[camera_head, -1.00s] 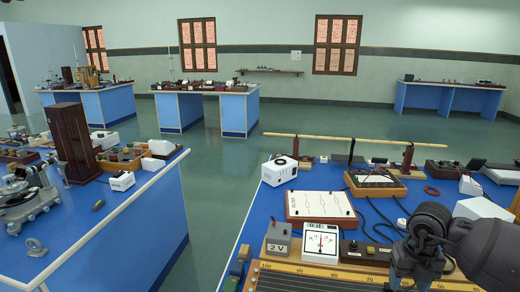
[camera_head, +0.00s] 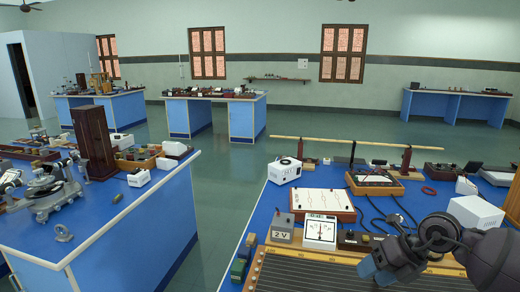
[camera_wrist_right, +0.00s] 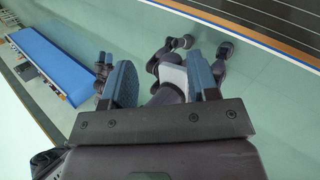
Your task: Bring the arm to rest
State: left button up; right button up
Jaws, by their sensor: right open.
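My right arm enters the head view from the lower right. Its dark gripper (camera_head: 374,268) hangs over the front part of the near right bench, above or in front of the long wire board (camera_head: 310,275); the exact gap cannot be told. In the right wrist view the two blue-padded fingers (camera_wrist_right: 160,85) stand apart. No bench item is held between them; floor and dark jointed shapes show beyond.
The near right bench (camera_head: 262,215) carries a white dial meter (camera_head: 320,231), a 2 V box (camera_head: 283,228) and a white box (camera_head: 475,212). The left bench (camera_head: 130,240) holds a spectrometer (camera_head: 50,190). Clear floor (camera_head: 225,170) lies between the benches.

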jog(key=w+a+r+m+t+y, duration=0.2)
jog(key=a+r+m+t+y, duration=0.6)
jog(key=t+y, duration=0.1)
jog(key=s+d+f+m+t+h, duration=0.2)
jog(key=d+f+m+t+h, duration=0.15)
jog(key=f+m+h, duration=0.4)
jog(key=s+d+f+m+t+h, duration=0.2)
jog(key=d+f+m+h, duration=0.25)
jog(key=f+m, duration=0.5)
jog(key=s+d+f+m+g+h, duration=0.1)
jog(key=s+f+m, duration=0.4)
jog(key=s, duration=0.5)
jog(key=s+d+f+m+g+h, duration=0.1)
jog(key=s+f+m+g+h, duration=0.2)
jog(key=s+f, duration=0.7)
jog(key=shift+s+f+m+g, duration=0.2)
jog(key=shift+m+g, duration=0.55)
jog(key=shift+m, duration=0.45)
dwell(1.8)
